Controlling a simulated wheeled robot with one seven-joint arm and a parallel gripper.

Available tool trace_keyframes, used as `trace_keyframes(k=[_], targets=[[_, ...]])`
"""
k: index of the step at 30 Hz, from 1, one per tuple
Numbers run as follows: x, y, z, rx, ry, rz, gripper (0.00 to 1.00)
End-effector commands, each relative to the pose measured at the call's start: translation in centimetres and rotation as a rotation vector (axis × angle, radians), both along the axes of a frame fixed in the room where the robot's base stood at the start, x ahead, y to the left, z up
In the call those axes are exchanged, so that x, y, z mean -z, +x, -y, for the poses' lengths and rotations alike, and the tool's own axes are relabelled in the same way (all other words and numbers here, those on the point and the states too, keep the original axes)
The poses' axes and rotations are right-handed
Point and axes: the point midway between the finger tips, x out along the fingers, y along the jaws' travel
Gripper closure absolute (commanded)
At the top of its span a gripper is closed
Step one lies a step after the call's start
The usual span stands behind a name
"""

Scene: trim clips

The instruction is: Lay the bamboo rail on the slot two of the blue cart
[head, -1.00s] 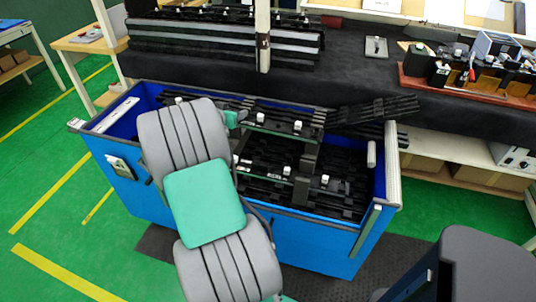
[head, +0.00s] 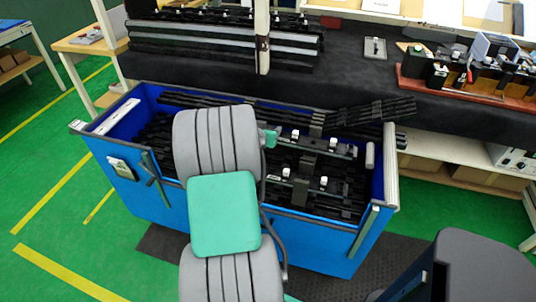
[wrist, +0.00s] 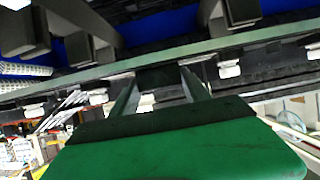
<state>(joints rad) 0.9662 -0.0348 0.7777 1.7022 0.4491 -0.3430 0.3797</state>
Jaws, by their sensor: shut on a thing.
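The rail (wrist: 250,40), grey-green with white clips, crosses the wrist view at a slant. My gripper (wrist: 160,76) is shut on it. In the head view the rail (head: 313,144) shows to the right of my arm, over the blue cart (head: 310,243); its left part is hidden behind the arm. My gripper's fingers are hidden there too. A similar rail with white clips (head: 305,180) lies lower inside the cart. I cannot tell which slot is slot two, or whether the held rail touches anything below it.
The cart's walls and its right end post (head: 391,165) rise around the slots. Dark strips (head: 370,110) lie across its back right edge. A black bench (head: 350,75) stands behind, with an upright post (head: 262,40) close by. A dark grey object (head: 480,265) fills the front right.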

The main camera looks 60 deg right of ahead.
Motion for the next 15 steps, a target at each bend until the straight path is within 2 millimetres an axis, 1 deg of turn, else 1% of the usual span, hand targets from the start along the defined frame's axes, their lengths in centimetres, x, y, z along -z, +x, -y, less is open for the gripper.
trace_keyframes(k=[1, 2, 6, 9, 14, 15], targets=[[-0.4, 0.3, 0.2, -0.014, -0.004, 0.002, 1.0], [-0.2, 0.3, 0.3, -0.018, -0.003, 0.0, 1.0], [2.9, 0.4, 0.2, -0.026, 0.003, -0.003, 1.0], [4.8, 0.4, 0.2, -0.026, 0.001, -0.002, 1.0], [6.9, 0.4, 0.2, -0.026, 0.0, -0.001, 1.0], [7.6, 0.4, 0.2, -0.025, 0.001, -0.002, 1.0]])
